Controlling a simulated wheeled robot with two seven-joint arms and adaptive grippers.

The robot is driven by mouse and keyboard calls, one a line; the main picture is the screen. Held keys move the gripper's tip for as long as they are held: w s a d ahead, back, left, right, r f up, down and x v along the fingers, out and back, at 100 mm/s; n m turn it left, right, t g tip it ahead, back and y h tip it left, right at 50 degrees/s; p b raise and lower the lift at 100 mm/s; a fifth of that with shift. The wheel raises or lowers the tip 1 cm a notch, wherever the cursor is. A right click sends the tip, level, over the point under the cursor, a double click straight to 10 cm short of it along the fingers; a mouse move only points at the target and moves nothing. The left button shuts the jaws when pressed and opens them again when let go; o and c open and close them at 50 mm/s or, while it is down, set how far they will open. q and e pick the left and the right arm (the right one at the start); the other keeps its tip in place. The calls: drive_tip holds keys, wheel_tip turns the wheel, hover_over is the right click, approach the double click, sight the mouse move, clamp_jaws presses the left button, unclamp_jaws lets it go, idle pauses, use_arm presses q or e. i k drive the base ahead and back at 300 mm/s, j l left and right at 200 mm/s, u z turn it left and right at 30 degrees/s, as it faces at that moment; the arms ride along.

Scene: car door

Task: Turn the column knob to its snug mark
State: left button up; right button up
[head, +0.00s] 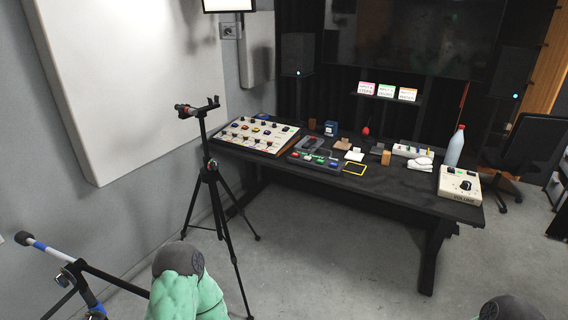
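A black tripod (215,200) stands on the floor left of the table, with its legs spread and a horizontal holder (196,108) on top. A dark knob or clamp sits around its middle collar (210,170); this may be the column knob, but no mark on it can be made out from here. A beige box (450,187) with a black knob stands at the table's right end; its front lettering is too small to read surely. Neither of my grippers is in view.
The black table (400,192) holds a sloped panel of controls (257,135), a dark button panel (318,161), a bottle (455,147) and small items. A microphone stand (72,270) is at lower left. The floor (340,260) before the table is clear.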

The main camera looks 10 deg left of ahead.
sight(214, 165)
drive_tip(key=i+l+z, duration=0.25)
drive_tip(key=z, duration=0.2)
drive_tip(key=i+l+z, duration=0.2)
drive_tip(key=i+z, duration=0.25)
drive_tip(key=i+j+u, duration=0.2)
drive_tip(key=i+u, duration=0.15)
drive_tip(key=i+j+u, duration=0.1)
drive_tip(key=i+u, duration=0.65)
drive_tip(key=i+j+u, duration=0.1)
drive_tip(key=i+u, duration=0.7)
drive_tip(key=i+l+u, duration=0.15)
drive_tip(key=i+u, duration=0.2)
drive_tip(key=i+l+u, duration=0.25)
drive_tip(key=u, duration=0.15)
drive_tip(key=i, duration=0.05)
